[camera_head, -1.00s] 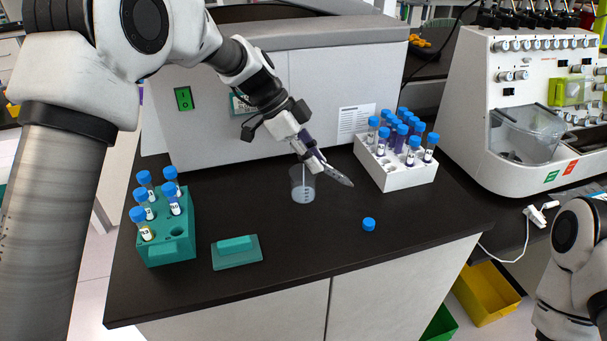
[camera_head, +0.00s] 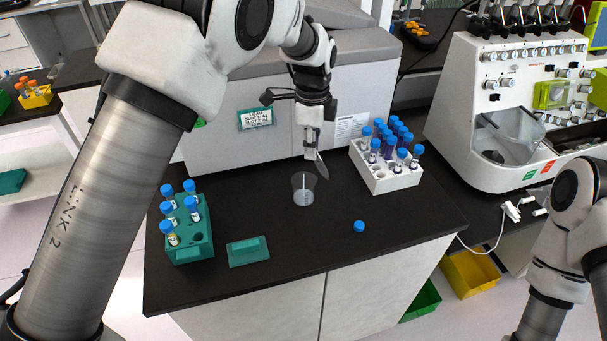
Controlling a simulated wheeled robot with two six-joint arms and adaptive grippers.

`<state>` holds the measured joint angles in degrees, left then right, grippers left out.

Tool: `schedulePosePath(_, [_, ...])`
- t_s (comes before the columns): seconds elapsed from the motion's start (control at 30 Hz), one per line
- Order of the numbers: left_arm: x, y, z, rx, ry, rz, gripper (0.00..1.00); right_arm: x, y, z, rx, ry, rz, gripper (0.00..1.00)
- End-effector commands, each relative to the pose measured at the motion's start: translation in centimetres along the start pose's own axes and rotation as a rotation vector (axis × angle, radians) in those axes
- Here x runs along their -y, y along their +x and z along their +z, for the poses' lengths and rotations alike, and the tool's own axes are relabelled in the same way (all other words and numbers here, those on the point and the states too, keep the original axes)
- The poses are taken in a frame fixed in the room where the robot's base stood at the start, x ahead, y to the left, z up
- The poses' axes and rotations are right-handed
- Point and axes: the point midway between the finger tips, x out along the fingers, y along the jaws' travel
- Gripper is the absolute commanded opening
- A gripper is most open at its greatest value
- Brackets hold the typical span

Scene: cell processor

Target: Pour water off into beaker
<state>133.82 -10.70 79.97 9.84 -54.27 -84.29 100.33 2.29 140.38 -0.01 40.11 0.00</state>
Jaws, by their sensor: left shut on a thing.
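The clear beaker (camera_head: 304,190) stands upright on the black bench top, with some pale liquid or markings showing low in it. My left gripper (camera_head: 316,160) points down just above and behind the beaker. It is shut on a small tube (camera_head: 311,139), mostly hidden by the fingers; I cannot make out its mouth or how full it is. A loose blue cap (camera_head: 359,226) lies on the bench to the right of the beaker. My right arm shows at the right edge, but its gripper is out of view.
A white rack (camera_head: 392,183) with several blue-capped tubes stands at the right. A teal rack (camera_head: 190,252) with several capped tubes stands at the left, beside a flat teal block (camera_head: 248,252). A large grey machine (camera_head: 235,160) backs the bench. The front middle is clear.

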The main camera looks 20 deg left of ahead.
Motion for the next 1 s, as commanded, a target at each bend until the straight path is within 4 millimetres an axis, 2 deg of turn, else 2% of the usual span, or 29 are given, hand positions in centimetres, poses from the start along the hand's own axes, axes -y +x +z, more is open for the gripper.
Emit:
schedulePosePath(0.23, [0.0, 0.1, 0.0, 0.01, 0.0, 0.0, 0.0, 0.0, 0.0, 0.1, 0.002, 0.0, 0.0, 0.4])
schedulePosePath(0.33, [-0.1, -0.5, 0.0, 0.059, 0.002, 0.003, 0.0, 0.0, -1.4, 0.1, 0.002, 0.0, 0.0, 0.4])
schedulePosePath(0.47, [-0.1, -1.3, 0.0, 0.259, 0.006, 0.001, 0.0, 0.0, -4.8, 0.0, 0.001, 0.0, 0.0, 0.4])
schedulePosePath(0.6, [0.0, -0.5, 0.3, 0.45, -0.001, 0.002, 0.0, 0.0, -4.9, 0.0, 0.001, 0.0, 0.0, 0.4])
schedulePosePath(0.87, [0.0, -0.5, 0.5, 0.465, -0.006, 0.002, 0.0, 0.0, -4.8, 0.1, 0.001, 0.0, 0.0, 0.4])
schedulePosePath(1.0, [0.0, -2.2, 0.5, 0.464, -0.006, 0.002, 0.0, 0.0, -6.4, 0.1, 0.001, 0.0, 0.0, 0.4])
